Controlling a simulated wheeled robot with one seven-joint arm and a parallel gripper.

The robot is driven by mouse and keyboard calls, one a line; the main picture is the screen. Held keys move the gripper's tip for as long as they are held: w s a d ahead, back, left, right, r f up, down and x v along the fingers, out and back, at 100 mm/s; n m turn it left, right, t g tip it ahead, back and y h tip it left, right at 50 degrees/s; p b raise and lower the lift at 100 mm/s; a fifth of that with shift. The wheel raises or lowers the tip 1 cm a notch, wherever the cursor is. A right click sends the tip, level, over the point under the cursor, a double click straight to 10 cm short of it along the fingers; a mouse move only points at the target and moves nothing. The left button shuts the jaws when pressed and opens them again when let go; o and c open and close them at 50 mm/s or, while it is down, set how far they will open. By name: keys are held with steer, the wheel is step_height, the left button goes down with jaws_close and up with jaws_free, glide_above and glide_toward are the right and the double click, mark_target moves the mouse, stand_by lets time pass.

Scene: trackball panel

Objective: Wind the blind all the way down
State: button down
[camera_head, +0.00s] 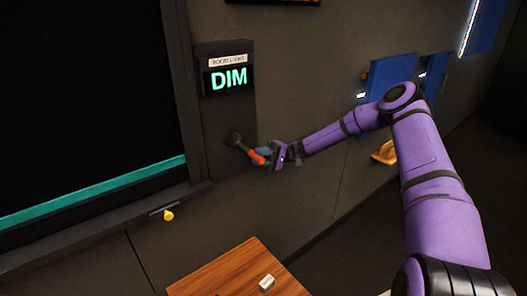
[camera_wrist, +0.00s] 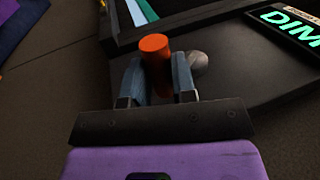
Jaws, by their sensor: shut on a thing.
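The blind (camera_head: 85,90) is a dark sheet with a teal bottom bar (camera_head: 100,192), low in its frame just above the sill. To its right is a dark panel (camera_head: 228,125) with a crank whose orange handle (camera_head: 256,157) sticks out from a grey hub (camera_head: 234,139). My gripper (camera_head: 266,156) is at the crank handle. In the wrist view, the orange handle (camera_wrist: 155,48) stands between the two blue-grey fingers of my gripper (camera_wrist: 158,80), which are shut on it. The handle's lower part is partly hidden by the gripper.
A display (camera_head: 228,79) reads DIM under a "ROOM LIGHT" label. A yellow knob (camera_head: 167,215) hangs below the sill (camera_head: 100,228). A wooden table (camera_head: 225,277) with a small white block (camera_head: 267,282) is below. Blue panels (camera_head: 390,76) are on the wall at right.

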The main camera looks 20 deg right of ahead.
steer(key=shift+s+a+f+g+y, duration=0.25)
steer(key=shift+a+f+g+y, duration=0.15)
steer(key=shift+a+f+y, duration=0.5)
steer(key=shift+s+a+g+y, duration=0.15)
steer(key=shift+a+y, duration=0.1)
steer(key=shift+y, duration=0.4)
steer(key=shift+s+a+g+y, duration=0.15)
steer(key=shift+a+y, duration=0.1)
steer(key=shift+y, duration=0.4)
steer(key=c, duration=0.9)
jaws_free()
steer(key=shift+c, duration=0.2)
steer(key=shift+w, duration=0.1)
steer(key=v, duration=1)
steer(key=shift+d+f, duration=0.25)
